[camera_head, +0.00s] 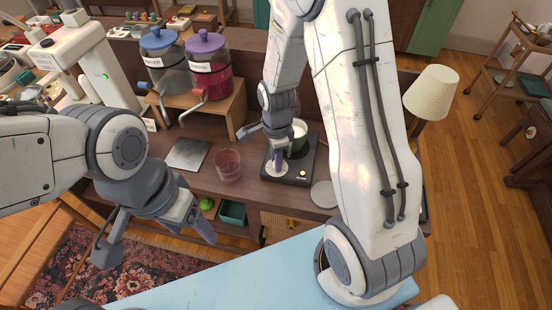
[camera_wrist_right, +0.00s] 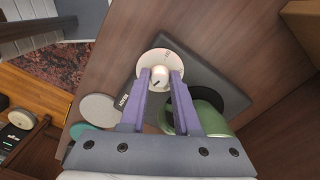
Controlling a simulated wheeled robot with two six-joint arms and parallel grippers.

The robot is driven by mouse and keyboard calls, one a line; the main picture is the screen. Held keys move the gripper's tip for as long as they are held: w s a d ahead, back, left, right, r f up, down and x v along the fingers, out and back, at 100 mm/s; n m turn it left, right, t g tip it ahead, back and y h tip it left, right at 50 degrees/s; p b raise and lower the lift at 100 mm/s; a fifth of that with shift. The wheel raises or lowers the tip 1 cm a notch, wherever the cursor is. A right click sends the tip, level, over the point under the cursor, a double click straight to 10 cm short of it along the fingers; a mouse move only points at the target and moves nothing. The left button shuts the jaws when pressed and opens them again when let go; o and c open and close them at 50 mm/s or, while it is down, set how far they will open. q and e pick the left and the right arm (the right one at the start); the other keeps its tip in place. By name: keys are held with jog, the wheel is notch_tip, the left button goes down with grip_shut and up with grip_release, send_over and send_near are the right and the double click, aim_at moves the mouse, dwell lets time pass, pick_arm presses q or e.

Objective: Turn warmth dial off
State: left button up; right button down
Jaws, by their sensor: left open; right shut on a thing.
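The black warmer (camera_head: 299,178) lies on the brown counter, with a small yellow light on its top. Its warmth dial has a round white plate (camera_wrist_right: 148,58) and a white knob (camera_wrist_right: 160,76). My right gripper (camera_wrist_right: 160,80) is shut on the knob, one purple finger on each side. In the head view my right gripper (camera_head: 277,163) reaches down over the dial and hides much of it. A green mug (camera_head: 299,143) with pale contents stands on the warmer. It is partly behind my right finger in the wrist view (camera_wrist_right: 208,120). My left gripper (camera_head: 155,238) is open and empty, in front of the counter.
A clear pinkish cup (camera_head: 228,166) and a grey square plate (camera_head: 187,154) stand left of the warmer. A grey disc (camera_head: 323,194) lies to its right. Two drink dispensers (camera_head: 208,67) stand on a wooden riser behind. A lamp (camera_head: 431,93) is at the right.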

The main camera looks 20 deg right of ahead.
jog(key=n+p, duration=0.1)
jog(key=n, duration=0.3)
jog(key=shift+n, duration=0.4)
jog(key=n, duration=0.5)
jog(key=shift+p, duration=0.35)
jog(key=n, duration=0.5)
jog(key=shift+n+p, duration=0.3)
jog(key=shift+n, duration=0.1)
jog(key=n, duration=0.5)
jog(key=shift+d+r, duration=0.1)
jog(key=n+p, duration=0.1)
jog(key=n, duration=0.3)
jog(key=shift+n, duration=0.4)
jog(key=n, duration=0.5)
jog(key=shift+w+n, duration=0.15)
jog(key=shift+n, duration=0.15)
jog(key=n, duration=0.5)
jog(key=shift+p, duration=0.3)
jog(key=shift+n, duration=2.7)
jog(key=shift+w, duration=0.1)
